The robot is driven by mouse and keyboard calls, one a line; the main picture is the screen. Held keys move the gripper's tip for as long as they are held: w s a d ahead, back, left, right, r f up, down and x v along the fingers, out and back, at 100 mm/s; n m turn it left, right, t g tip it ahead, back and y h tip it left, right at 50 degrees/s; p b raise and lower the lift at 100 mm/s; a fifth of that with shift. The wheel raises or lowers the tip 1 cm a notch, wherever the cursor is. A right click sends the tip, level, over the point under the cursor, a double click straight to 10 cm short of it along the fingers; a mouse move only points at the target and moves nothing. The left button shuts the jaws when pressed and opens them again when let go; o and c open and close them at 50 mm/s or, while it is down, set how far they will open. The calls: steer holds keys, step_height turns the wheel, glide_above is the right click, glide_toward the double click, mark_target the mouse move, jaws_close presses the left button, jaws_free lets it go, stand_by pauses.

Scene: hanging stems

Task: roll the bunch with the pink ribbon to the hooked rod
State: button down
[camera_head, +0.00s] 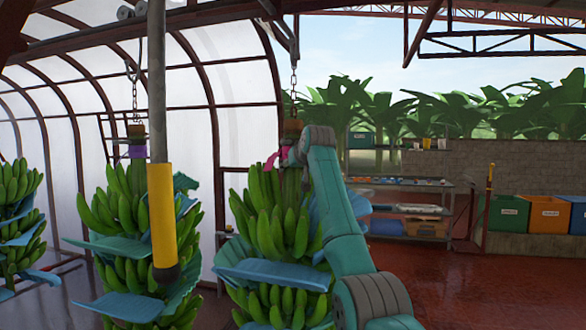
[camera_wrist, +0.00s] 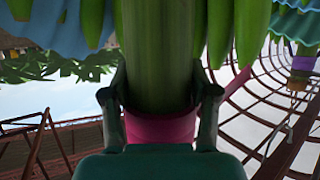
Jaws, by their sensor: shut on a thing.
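The bunch with the pink ribbon (camera_head: 278,225) hangs from a chain near the middle of the head view, with blue sheets between its green bananas. The pink ribbon (camera_head: 272,160) is at its stem top and also wraps the stem in the wrist view (camera_wrist: 160,128). My gripper (camera_head: 293,166) is shut on the stem at the ribbon, one finger on each side in the wrist view (camera_wrist: 160,100). I cannot clearly make out a hooked rod; a thin upright post (camera_head: 489,190) stands at the right, its end shape too small to tell.
A bunch with a purple ribbon (camera_head: 125,215) hangs left of the held one, another bunch (camera_head: 18,215) farther left. A grey pole with a yellow sleeve (camera_head: 162,215) hangs in front. Shelves (camera_head: 455,186) and coloured bins (camera_head: 549,214) stand right. Red floor between looks clear.

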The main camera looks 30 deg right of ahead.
steer(key=shift+c, duration=1.5)
jaws_free()
steer(key=shift+a, duration=0.1)
steer(key=v, duration=1.2)
steer(key=shift+f, duration=0.1)
